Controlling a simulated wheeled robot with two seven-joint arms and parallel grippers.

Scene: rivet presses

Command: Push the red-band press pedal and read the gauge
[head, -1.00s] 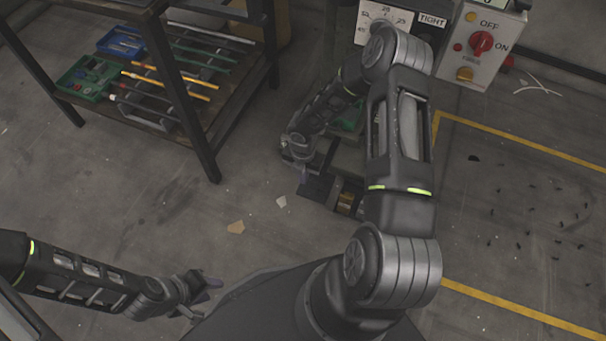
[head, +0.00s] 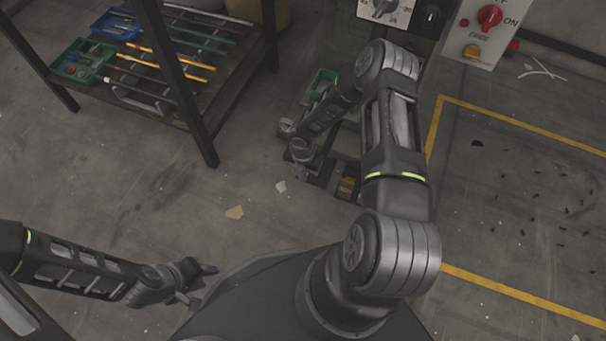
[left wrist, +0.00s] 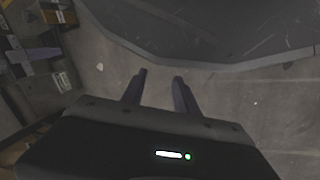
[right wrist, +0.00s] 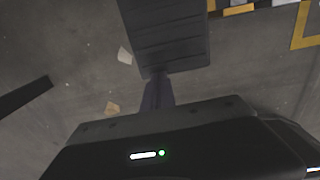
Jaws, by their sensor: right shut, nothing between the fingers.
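A dark ribbed pedal (right wrist: 168,38) fills the top middle of the right wrist view. It also shows in the head view (head: 321,173) at the foot of a press, partly behind my right arm. My right gripper (right wrist: 157,78) is shut and empty, its tips at the pedal's near edge; whether they touch or press it I cannot tell. In the head view the right gripper (head: 301,175) is hard to make out. My left gripper (left wrist: 161,72) is open and empty above the floor, at lower left in the head view (head: 208,283). No red band or gauge reading is visible.
A white numbered dial plate with a knob (head: 385,9) is cut by the top edge. A control box (head: 482,38) with a red switch stands to its right. A rack (head: 205,142) with trays and rods is at left. Yellow lines (head: 520,120) mark open floor at right.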

